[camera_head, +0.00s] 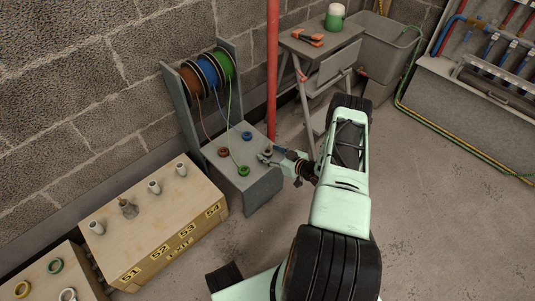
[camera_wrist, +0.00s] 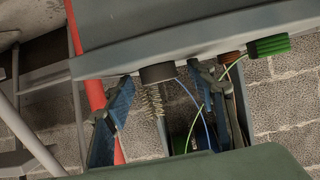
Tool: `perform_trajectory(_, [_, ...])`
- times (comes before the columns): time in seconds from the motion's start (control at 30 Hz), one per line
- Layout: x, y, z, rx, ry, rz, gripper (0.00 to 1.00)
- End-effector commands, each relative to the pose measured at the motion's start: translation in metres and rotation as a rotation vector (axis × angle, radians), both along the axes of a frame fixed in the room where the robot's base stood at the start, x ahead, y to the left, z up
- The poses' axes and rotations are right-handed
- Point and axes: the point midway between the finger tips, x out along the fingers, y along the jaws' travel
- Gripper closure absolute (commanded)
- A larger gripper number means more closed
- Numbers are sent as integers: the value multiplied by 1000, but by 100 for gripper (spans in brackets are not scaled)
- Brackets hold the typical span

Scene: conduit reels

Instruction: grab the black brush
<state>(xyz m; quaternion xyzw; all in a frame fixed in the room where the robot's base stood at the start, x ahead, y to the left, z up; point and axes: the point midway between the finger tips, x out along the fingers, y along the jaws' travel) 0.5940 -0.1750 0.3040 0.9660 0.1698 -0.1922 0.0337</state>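The black brush (camera_wrist: 158,73) shows in the wrist view as a dark round base with pale coiled wire bristles, at the edge of the grey stand's shelf (camera_wrist: 190,38). My gripper (camera_wrist: 162,78) is open, with one blue-padded finger on each side of the brush and visible gaps on both sides. In the head view my gripper (camera_head: 265,156) is at the right edge of the shelf (camera_head: 258,183). The brush is small there and largely hidden by my gripper.
Blue (camera_head: 247,135), brown (camera_head: 223,152) and green (camera_head: 244,170) round pieces sit on the shelf, with thin wires from the reels (camera_head: 208,72). A red pole (camera_head: 273,70) stands behind. A numbered wooden box (camera_head: 165,235) is at left. Floor at right is clear.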

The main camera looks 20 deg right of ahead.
Motion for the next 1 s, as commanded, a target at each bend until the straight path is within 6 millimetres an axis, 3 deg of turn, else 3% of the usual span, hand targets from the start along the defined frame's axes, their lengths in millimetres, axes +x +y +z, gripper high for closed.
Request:
perform_trajectory(0.03, [0,0,0,0,0,0,56])
perform_trajectory(0.33, [0,0,0,0,0,0,88])
perform_trajectory(0.67, [0,-1,5,-1,-1,0,88])
perform_trajectory(0.9, [0,-1,37,-1,-1,0,88])
perform_trajectory(1.0, [-9,13,55,3,2,1,88])
